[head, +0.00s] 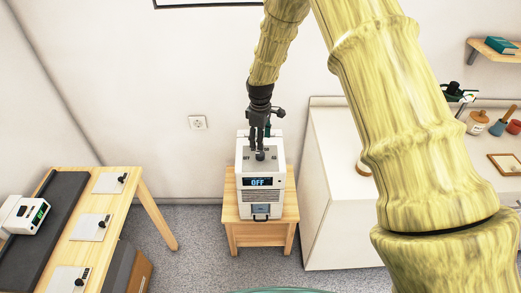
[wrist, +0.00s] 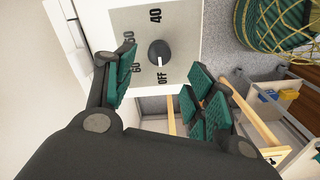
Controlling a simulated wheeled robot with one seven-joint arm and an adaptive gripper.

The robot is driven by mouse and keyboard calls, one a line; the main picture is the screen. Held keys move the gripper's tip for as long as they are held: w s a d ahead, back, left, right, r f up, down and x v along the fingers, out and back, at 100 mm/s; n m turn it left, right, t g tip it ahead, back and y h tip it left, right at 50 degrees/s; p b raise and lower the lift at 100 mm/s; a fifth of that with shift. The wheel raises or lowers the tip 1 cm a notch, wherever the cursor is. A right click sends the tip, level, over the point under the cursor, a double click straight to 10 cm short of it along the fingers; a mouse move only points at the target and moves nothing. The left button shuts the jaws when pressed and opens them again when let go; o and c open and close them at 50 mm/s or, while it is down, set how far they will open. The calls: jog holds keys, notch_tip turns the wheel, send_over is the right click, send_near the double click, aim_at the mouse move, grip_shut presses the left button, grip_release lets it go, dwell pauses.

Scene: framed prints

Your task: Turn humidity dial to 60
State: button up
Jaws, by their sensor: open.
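The humidity dial (wrist: 159,53) is a dark round knob on a grey panel (wrist: 180,22) marked OFF, 40, 50 and 60. In the wrist view its white pointer mark is toward OFF. In the head view the dial (head: 260,156) is on top of a white humidifier (head: 250,205), whose blue display (head: 258,182) reads OFF. My gripper (head: 261,143) points down above the dial. In the wrist view my gripper (wrist: 165,80) is open, with teal-padded fingers to the left and lower right of the dial. I cannot tell whether any finger touches it.
The humidifier stands on a small wooden stand (head: 262,233). A white cabinet (head: 330,225) is close on the right. A wooden table (head: 150,205) with several switch plates and a dark belt is on the left. A wall socket (head: 198,122) is behind.

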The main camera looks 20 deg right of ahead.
aim_at(260, 153)
jog(key=shift+f+p, duration=1.25)
jog(key=shift+f, duration=2.75)
jog(key=c, duration=1.1)
